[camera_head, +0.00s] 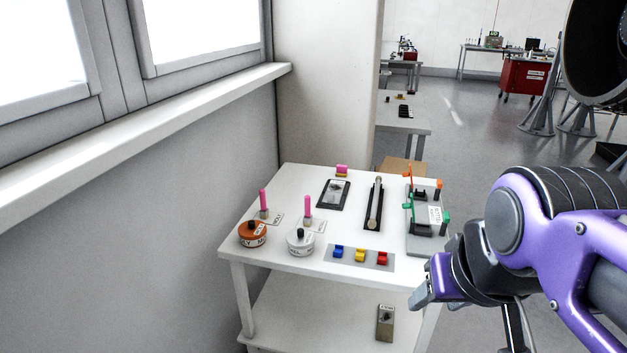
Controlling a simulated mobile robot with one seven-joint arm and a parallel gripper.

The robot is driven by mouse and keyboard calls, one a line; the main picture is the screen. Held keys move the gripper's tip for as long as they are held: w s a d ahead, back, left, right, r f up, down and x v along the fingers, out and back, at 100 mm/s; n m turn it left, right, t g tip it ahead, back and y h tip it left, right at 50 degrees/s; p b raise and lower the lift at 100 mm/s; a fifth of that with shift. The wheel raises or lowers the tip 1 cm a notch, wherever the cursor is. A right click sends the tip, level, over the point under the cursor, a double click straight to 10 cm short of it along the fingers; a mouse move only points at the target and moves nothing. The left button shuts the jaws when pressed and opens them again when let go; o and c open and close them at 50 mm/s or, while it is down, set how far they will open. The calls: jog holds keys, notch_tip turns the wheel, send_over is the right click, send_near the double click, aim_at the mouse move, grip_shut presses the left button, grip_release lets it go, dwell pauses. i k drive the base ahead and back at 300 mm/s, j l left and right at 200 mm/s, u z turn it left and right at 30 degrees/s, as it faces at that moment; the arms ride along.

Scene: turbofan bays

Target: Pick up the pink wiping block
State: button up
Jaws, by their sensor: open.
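Two other pink upright pieces, a left one (264,200) and a right one (308,206), stand on grey bases nearer the front left. My gripper (421,291) is at the table's front right corner, in front of and to the right of the pink block and well apart from it. It is open; nothing shows held in it.
On the table stand an orange-brown jar (252,235), a white jar (300,243), a grey strip (345,262) with blue, yellow and red pieces, a long dark holder (374,205) and a grey rack (425,230) with green parts. A wall with a sill (150,122) borders the left.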

aim_at(341, 170)
jog(key=k+l+u, duration=0.2)
jog(key=l, duration=0.15)
jog(key=k+l+u, duration=0.3)
jog(key=l, duration=0.2)
jog(key=k+l+u, duration=0.15)
jog(key=l, duration=0.15)
jog(key=l+u, duration=0.1)
jog(key=l, duration=0.15)
jog(key=l+u, duration=0.2)
jog(key=l, duration=0.2)
jog(key=k+l+u, duration=0.15)
jog(key=l, duration=0.25)
jog(key=l+u, duration=0.35)
jog(key=l, duration=0.45)
jog(key=l+u, duration=0.4)
jog(key=l, duration=0.4)
jog(key=i+l+u, duration=0.1)
jog(key=l+u, duration=0.25)
jog(key=l, duration=0.45)
jog(key=i+l+u, duration=0.2)
jog(key=l, duration=0.15)
jog(key=l+u, duration=0.2)
jog(key=l, duration=0.15)
jog(key=z, duration=0.45)
jog(key=i+l, duration=0.05)
